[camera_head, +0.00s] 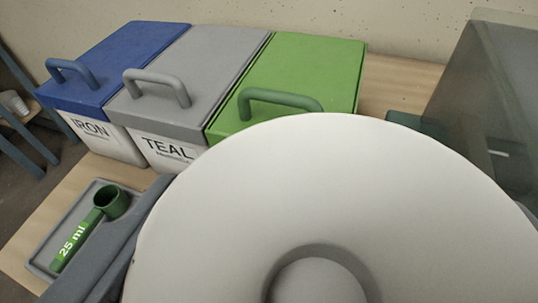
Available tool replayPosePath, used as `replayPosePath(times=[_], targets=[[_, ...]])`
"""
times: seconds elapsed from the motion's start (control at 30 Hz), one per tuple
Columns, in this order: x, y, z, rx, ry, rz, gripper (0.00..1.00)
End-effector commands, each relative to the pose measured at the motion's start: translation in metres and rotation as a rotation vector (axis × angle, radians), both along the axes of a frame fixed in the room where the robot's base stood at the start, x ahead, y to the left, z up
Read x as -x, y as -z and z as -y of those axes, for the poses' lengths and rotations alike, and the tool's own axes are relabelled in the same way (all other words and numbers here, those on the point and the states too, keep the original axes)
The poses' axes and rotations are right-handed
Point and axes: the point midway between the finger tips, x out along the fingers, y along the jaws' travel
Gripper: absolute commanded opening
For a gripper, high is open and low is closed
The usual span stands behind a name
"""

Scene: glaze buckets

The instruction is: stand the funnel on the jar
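A large pale, round, smooth piece, which looks like the funnel (330,185), fills the lower middle and right, very close to the camera. A grey ring surrounds its central opening near the bottom edge. A dark grey bar at lower left, which looks like part of my gripper, runs behind the funnel's left edge. The fingertips are hidden by the funnel, so I cannot see their grip. I cannot make out the jar; a small translucent greenish piece (420,123) shows just behind the funnel's upper right edge, too covered to identify.
Blue (120,62), grey (205,75) and green (300,75) lidded buckets with handles stand along the back; two labels read IRON and TEAL. A grey tray (50,240) holds a green 25 ml scoop (92,222) at left. A translucent box (495,85) stands at right.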

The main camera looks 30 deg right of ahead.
Motion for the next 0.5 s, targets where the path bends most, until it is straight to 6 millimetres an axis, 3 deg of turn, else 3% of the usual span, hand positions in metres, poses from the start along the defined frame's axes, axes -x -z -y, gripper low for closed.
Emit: replayPosePath(times=[0.2,0.37,0.5], targets=[[-0.021,0.002,0.005,0.001,0.000,0.001,0.68],[-0.023,0.009,0.006,-0.001,0.000,0.000,0.68],[-0.023,0.026,0.005,-0.003,0.000,-0.002,0.68]])
